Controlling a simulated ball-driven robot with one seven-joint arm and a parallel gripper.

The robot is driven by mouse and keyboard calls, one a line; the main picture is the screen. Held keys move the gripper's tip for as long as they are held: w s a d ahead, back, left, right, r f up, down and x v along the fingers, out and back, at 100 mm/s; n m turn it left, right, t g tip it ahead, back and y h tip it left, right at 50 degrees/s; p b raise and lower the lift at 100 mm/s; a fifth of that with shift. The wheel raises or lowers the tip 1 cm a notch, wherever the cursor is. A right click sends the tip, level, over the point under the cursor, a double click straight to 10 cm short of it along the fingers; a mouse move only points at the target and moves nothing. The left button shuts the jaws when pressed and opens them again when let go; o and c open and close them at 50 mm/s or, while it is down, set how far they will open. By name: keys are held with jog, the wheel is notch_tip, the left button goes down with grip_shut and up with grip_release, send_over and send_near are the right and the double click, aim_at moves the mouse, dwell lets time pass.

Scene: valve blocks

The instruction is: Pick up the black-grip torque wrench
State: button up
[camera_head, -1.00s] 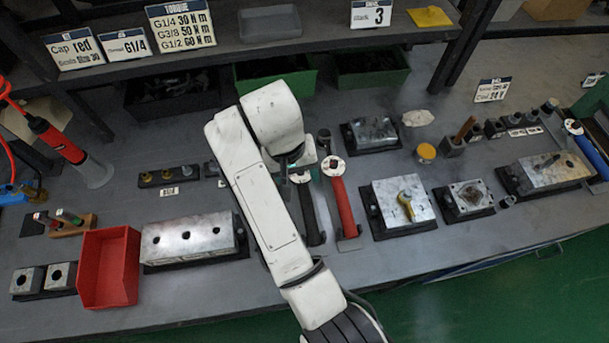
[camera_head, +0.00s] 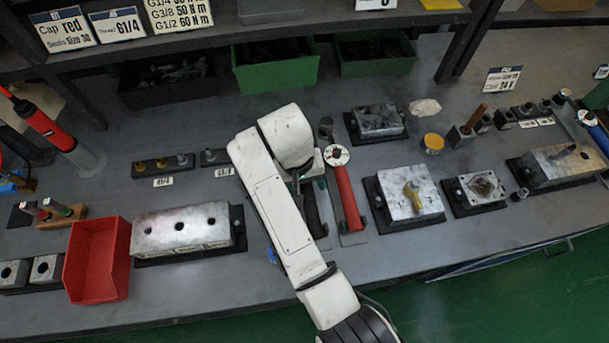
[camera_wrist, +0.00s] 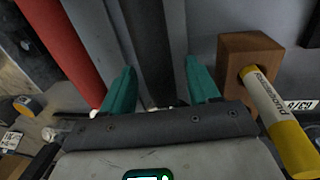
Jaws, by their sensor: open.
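The black-grip torque wrench (camera_head: 312,212) lies on the bench just left of the red-grip wrench (camera_head: 347,195), and my arm partly covers it in the head view. In the wrist view its long dark grip (camera_wrist: 150,45) runs up the middle, between the two green fingers. My gripper (camera_wrist: 160,85) is open, with one finger on each side of the grip and a visible gap to each. How far the fingertips reach down beside the grip is hard to tell. The wrench's head end is largely hidden.
The red-grip wrench is close on the left in the wrist view (camera_wrist: 65,45). A wooden block (camera_wrist: 245,55) with a yellow labelled tube (camera_wrist: 275,115) is close on the right. A metal valve block (camera_head: 182,228) and red bin (camera_head: 97,262) stand left; another valve block (camera_head: 408,195) stands right.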

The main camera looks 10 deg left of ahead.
jog(key=shift+f, duration=0.15)
grip_shut()
dwell(0.5)
